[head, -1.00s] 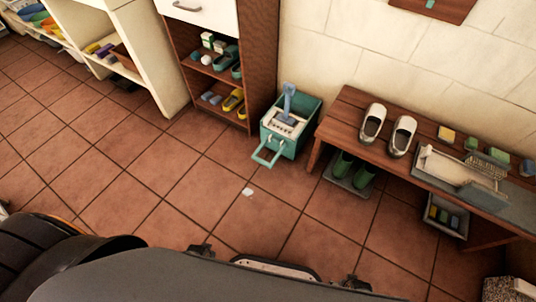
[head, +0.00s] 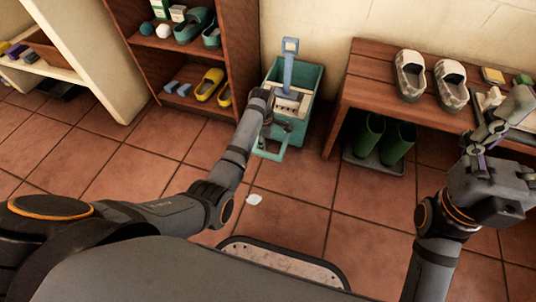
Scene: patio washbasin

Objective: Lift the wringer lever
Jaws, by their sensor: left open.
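The teal mop bucket (head: 308,82) stands on the floor between the shelf unit and the bench. A pale wringer (head: 292,98) sits in it. The blue-grey wringer lever (head: 289,66) stands upright from the wringer, its flat top end clear. A teal loop handle (head: 270,155) juts out from the bucket's front. My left gripper (head: 268,128) is open at the bucket's front left, low beside the wringer and below the lever's top; its fingertips are small and dark, and I cannot tell whether they touch anything. My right gripper (head: 494,128) is raised in front of the bench, away from the bucket; its jaw state is unclear.
The wooden bench (head: 362,88) holds pale shoes (head: 450,84); green boots (head: 383,138) stand on a tray below. The shelf unit (head: 243,50) on the left holds shoes, including yellow ones (head: 209,84). Floor before the bucket is mostly clear.

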